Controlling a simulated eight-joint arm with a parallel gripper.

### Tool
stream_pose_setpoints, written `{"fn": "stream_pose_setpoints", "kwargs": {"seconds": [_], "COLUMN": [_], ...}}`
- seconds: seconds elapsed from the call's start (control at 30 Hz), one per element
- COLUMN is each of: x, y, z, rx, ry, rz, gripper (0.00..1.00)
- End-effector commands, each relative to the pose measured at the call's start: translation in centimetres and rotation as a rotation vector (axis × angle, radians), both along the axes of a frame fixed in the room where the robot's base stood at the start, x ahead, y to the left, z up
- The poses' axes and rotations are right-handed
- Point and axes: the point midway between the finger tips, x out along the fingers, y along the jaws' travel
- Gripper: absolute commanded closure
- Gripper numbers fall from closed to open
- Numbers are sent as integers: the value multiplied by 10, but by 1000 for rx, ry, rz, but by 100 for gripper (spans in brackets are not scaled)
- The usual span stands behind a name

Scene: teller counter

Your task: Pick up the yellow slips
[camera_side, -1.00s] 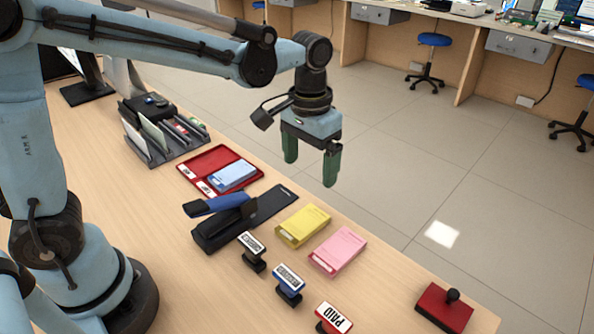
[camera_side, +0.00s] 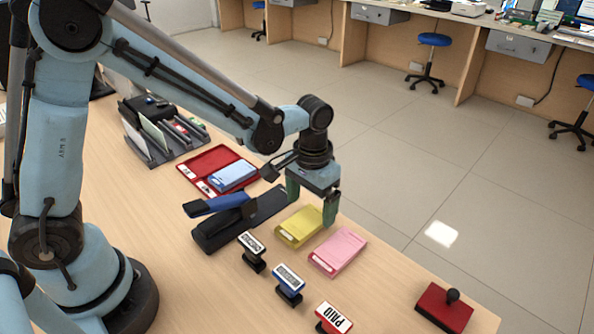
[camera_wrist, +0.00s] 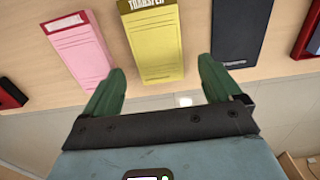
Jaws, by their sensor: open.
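The yellow slips (camera_side: 297,228) lie as a flat pad on the counter, between the pink slips and the dark stapler base. In the wrist view the yellow slips (camera_wrist: 154,42) sit ahead of the fingers, centred between them, with "TRANSFER" printed at the top. My gripper (camera_side: 311,207) is open and empty, with green fingers pointing down above the far end of the yellow pad. In the wrist view my gripper (camera_wrist: 160,88) shows one finger on each side of the pad's near end. I cannot tell the exact height above the counter.
Pink slips (camera_side: 338,251) lie close beside the yellow pad. A blue-handled stapler (camera_side: 222,224) stands on the other side. Several stamps (camera_side: 288,284) line the near side. A red tray with blue slips (camera_side: 232,176) lies behind. A red stamp pad (camera_side: 444,307) sits far right.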

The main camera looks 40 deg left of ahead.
Motion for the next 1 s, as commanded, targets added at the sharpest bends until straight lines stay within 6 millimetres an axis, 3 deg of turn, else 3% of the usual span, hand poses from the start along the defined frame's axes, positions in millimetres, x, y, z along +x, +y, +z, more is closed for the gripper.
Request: {"fn": "stream_pose_setpoints", "kwargs": {"seconds": [0.2, 0.5, 0.9, 1.0], "x": [0, 0, -1, -1], "y": [-1, 0, 0, 0], "z": [-23, -26, -25, -25], "rx": [-1, -1, -1, -1], "ry": [-1, -1, -1, -1], "rz": [0, 0, -1, -1], "gripper": [8, 10, 70, 71]}}
